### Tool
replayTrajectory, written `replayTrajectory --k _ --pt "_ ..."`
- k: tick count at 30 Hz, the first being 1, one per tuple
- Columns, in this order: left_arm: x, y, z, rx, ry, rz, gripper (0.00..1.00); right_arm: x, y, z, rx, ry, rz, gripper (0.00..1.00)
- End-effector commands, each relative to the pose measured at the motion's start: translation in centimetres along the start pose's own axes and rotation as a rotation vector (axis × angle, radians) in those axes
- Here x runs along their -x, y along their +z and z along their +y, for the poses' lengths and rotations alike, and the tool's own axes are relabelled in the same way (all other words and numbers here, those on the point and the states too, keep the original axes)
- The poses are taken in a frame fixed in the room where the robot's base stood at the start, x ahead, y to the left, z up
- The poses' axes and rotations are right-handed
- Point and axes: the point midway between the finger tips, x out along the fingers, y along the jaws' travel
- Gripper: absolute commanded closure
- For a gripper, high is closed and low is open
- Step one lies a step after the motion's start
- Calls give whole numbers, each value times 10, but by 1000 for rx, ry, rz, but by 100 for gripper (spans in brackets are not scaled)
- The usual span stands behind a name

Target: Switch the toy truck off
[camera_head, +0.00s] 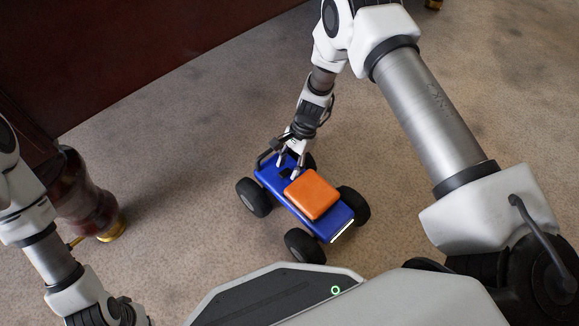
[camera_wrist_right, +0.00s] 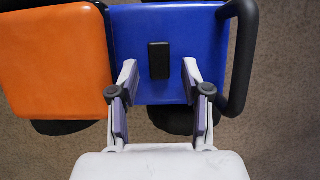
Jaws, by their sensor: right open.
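The toy truck (camera_head: 268,177) stands on its wheels on the carpet, with a blue body, an orange block (camera_head: 312,194) on top, black wheels and a black bar at one end. A pale strip (camera_head: 342,231) glows at its other end. In the right wrist view a small black switch (camera_wrist_right: 159,60) sits on the blue deck, beside the orange part. My right gripper (camera_head: 288,168) is open over this deck. In the wrist view its fingertips (camera_wrist_right: 160,76) lie either side of the switch, with nothing between them; contact cannot be told. My left arm runs off the lower edge, its fingers out of sight.
A dark red, glossy turned furniture leg (camera_head: 85,195) with a brass foot stands at the left. A dark red panel (camera_head: 110,50) fills the upper left. Grey-brown carpet (camera_head: 190,150) is clear around the truck. My own base is close below it.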

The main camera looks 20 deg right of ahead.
Motion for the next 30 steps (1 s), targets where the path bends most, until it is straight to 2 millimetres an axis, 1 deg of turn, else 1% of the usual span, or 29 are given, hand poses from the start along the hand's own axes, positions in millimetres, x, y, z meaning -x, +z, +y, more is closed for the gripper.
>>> replayTrajectory --k 2,3,5,6,7,12,14,17,21,23,25,30 --pt "1 0 0 0 0 0 100 1 0 0 0 0 0 52" --pt "1 0 0 0 0 0 100 1 0 0 0 0 0 56" --pt "1 0 0 0 0 0 100 1 0 0 0 0 0 77" --pt "1 0 0 0 0 0 100 1 0 0 0 0 0 91" --pt "1 0 0 0 0 0 100 1 0 0 0 0 0 100" --pt "1 0 0 0 0 0 100 1 0 0 0 1 0 100" --pt "4 0 0 0 0 -1 100 2 1 0 1 2 6 100" --pt "19 1 0 -2 0 -2 100 6 5 1 0 6 46 100" --pt "54 2 1 -8 1 -6 100 11 11 3 4 11 166 100" --pt "68 2 1 -11 1 -8 100 11 14 3 6 12 232 100" --pt "64 2 2 -12 1 -8 100 4 11 3 4 12 290 100" --pt "62 3 2 -12 1 -9 100 1 11 1 3 4 355 100"
